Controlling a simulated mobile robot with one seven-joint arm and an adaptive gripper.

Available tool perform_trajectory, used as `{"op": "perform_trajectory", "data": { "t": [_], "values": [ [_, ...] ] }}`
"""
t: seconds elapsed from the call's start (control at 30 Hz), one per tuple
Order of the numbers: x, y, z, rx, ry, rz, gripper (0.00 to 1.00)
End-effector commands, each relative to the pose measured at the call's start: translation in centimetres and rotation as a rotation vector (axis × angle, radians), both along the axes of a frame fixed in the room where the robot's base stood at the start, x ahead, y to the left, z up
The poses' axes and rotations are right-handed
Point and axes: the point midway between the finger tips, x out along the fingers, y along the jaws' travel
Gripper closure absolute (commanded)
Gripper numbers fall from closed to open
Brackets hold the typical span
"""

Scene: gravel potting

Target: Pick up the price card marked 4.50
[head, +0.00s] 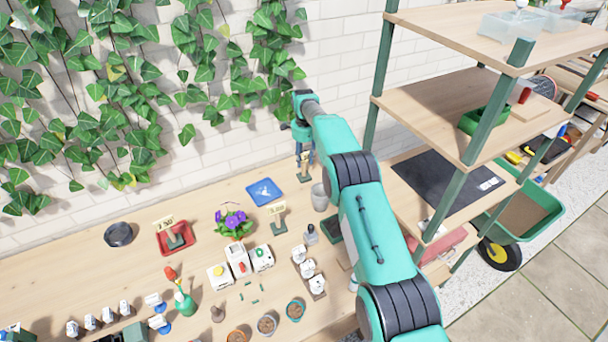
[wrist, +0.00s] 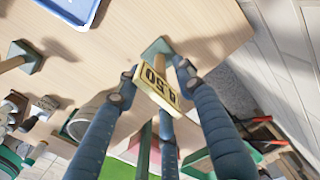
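The price card marked 4.50 (wrist: 157,84) is a cream card with dark figures, upside down in the wrist view. It stands on a small green base (wrist: 157,48) on the table. In the head view the card (head: 305,159) is near the wall, right of the blue tray. My gripper (wrist: 155,78) is around the card, with one finger on each side and a third below it in the wrist view. The fingers look spread, and I see no clear firm contact. In the head view my gripper (head: 304,148) points down over the card.
A blue tray (head: 264,191) lies left of the card. Other card stands are at the middle (head: 277,212) and in a red tray (head: 175,237). A grey pot (head: 319,197) is close by on the right. A purple-flowered plant (head: 233,222) stands further left. Shelving (head: 450,110) is on the right.

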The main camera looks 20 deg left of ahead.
Motion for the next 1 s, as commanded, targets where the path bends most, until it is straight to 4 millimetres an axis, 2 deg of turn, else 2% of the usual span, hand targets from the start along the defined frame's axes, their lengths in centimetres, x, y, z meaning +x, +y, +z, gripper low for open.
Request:
{"op": "perform_trajectory", "data": {
  "t": [0.2,0.4,1.0],
  "values": [
    [-0.1,-0.2,-2.6,-0.001,0.002,0.000,0.62],
    [-0.1,-0.2,-4.4,-0.001,0.001,0.000,0.62],
    [-0.1,-0.2,-4.7,0.000,0.000,0.000,0.62]
  ]
}}
